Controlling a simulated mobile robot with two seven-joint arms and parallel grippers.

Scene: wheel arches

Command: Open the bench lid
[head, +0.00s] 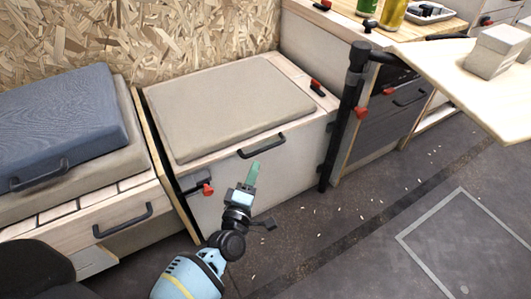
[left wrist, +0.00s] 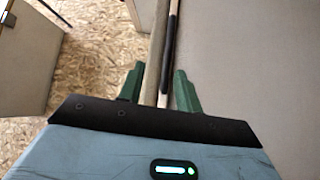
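The bench lid (head: 230,103) has a beige padded top and lies flat and closed on the pale bench box (head: 285,180). A black bar handle (head: 262,147) is on its front edge; it also shows in the left wrist view (left wrist: 171,55). My left gripper (head: 253,170) is just in front of and below this handle, its green fingers pointing at it. In the left wrist view, the fingers (left wrist: 157,88) stand apart, with the handle and a pale edge strip lined up in the gap between them. No contact is clear. My right gripper is not in view.
Red-knobbed black latches sit at the box's front left (head: 205,189) and top right (head: 316,87). A black post (head: 346,120) stands right of the bench, near a tabletop (head: 475,75) with a block. A blue cushion (head: 55,125) lies left. The floor at right is clear.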

